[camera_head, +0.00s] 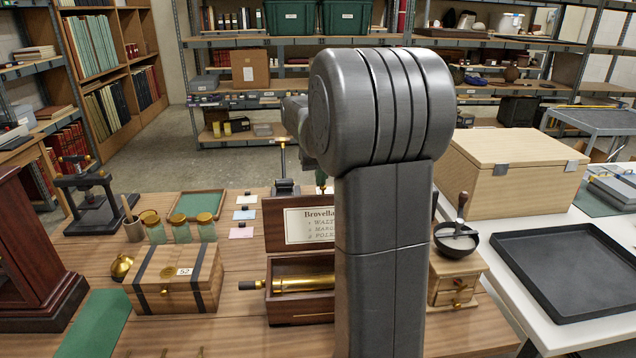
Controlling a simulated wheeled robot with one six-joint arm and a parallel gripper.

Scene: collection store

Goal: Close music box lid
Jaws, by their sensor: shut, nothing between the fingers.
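The music box (300,318) stands on the wooden table, a dark reddish wooden case with a brass cylinder (305,284) inside. A crank with a dark handle sticks out of its left side. Its lid (276,228) is open and stands up at the back, showing a cream label with tune names on its inner face. My arm rises in front of the box and hides the right part of the case and lid. My gripper is not visible; my own arm blocks the view.
A strapped wooden chest (174,280) stands left of the music box, with glass jars (181,230) behind it. A small drawer cabinet (456,275) carrying a dark bowl (455,241) stands to the right. A black tray (572,271) lies on the white table.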

